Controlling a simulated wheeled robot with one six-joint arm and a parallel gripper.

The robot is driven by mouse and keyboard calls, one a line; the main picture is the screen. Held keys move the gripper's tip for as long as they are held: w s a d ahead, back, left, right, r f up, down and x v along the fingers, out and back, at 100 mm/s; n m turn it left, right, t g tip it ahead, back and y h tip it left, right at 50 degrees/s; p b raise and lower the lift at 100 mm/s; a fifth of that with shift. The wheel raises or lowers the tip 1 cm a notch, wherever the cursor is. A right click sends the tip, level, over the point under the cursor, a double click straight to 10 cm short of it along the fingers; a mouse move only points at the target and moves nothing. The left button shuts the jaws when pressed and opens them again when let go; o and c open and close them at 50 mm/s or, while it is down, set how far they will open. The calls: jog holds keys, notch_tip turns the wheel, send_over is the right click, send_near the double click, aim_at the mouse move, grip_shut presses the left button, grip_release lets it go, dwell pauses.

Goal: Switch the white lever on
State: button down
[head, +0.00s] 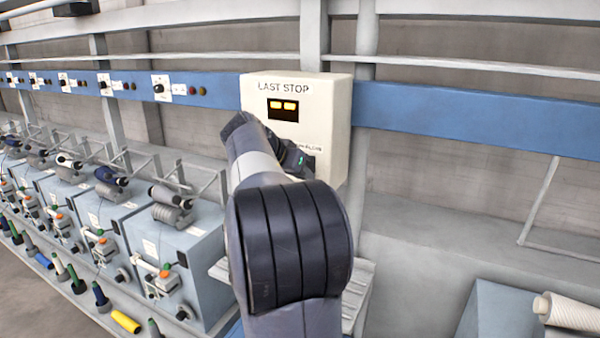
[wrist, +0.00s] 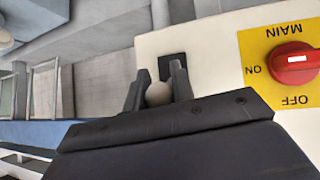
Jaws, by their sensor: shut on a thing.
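The white lever's pale round knob (wrist: 158,94) sits between the two dark fingers of my gripper (wrist: 159,76) in the wrist view. My gripper is shut on the knob. Behind the fingertips is a black slot plate (wrist: 172,64) on the cream panel; the lever's stem is not clear to see. In the head view, my arm covers the lower left of the cream box (head: 340,120) marked LAST STOP and hides the lever.
A red rotary switch (wrist: 293,62) on a yellow plate marked MAIN, ON and OFF is right of my gripper in the wrist view. The box has a lit amber display (head: 283,109). A blue rail (head: 450,115) runs behind it. Spinning machines (head: 180,245) line the left.

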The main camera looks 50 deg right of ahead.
dwell(0.3)
jog(key=c, duration=1.2)
grip_release()
jog(key=shift+c, duration=0.2)
jog(key=b+v, duration=0.2)
jog(key=v, duration=0.8)
jog(key=shift+a+r, duration=0.25)
jog(key=shift+r, duration=0.05)
jog(key=p+x, duration=0.2)
jog(key=x, duration=0.8)
jog(key=shift+d+f, duration=0.3)
